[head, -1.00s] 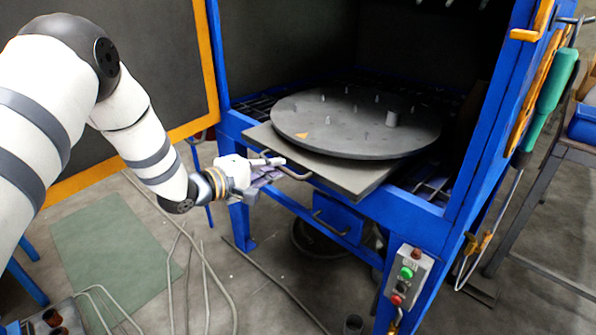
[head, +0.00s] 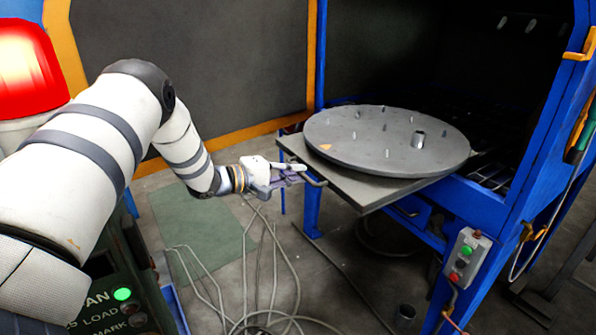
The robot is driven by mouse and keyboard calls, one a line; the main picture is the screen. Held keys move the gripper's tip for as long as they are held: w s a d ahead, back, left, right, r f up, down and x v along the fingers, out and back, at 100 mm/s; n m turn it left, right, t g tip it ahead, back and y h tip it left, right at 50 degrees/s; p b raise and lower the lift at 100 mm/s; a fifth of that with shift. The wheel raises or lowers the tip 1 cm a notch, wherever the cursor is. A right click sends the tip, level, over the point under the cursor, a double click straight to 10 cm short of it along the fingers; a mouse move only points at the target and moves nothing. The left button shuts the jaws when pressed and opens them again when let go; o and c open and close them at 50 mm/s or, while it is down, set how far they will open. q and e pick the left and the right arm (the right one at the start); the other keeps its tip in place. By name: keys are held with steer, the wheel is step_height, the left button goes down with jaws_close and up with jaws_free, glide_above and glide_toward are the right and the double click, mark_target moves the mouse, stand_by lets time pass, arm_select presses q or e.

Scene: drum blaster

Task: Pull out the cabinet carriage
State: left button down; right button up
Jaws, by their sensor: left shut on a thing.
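The cabinet carriage (head: 375,194) is a flat grey plate with a round grey turntable (head: 385,150) on top. The turntable carries several small pegs and one short cylinder. The carriage sticks out of the front of the blue cabinet (head: 487,203), its rear part still over the frame. My left gripper (head: 297,172) is shut on the carriage handle (head: 312,180), a thin bar at the front edge of the plate. The fingers partly hide the handle. My right gripper does not show.
A control box (head: 466,257) with green and red buttons is on the cabinet's front right post. Loose cables (head: 262,270) lie on the floor below my left arm. An open dark door panel (head: 190,70) with an orange frame stands at the left.

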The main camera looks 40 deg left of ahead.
arm_select(q)
steer(key=shift+s+a, duration=0.2)
steer(key=shift+s, duration=0.45)
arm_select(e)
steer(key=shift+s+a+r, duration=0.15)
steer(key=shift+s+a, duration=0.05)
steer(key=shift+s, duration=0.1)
arm_select(q)
steer(key=c, duration=2)
jaws_free()
steer(key=shift+o, duration=0.2)
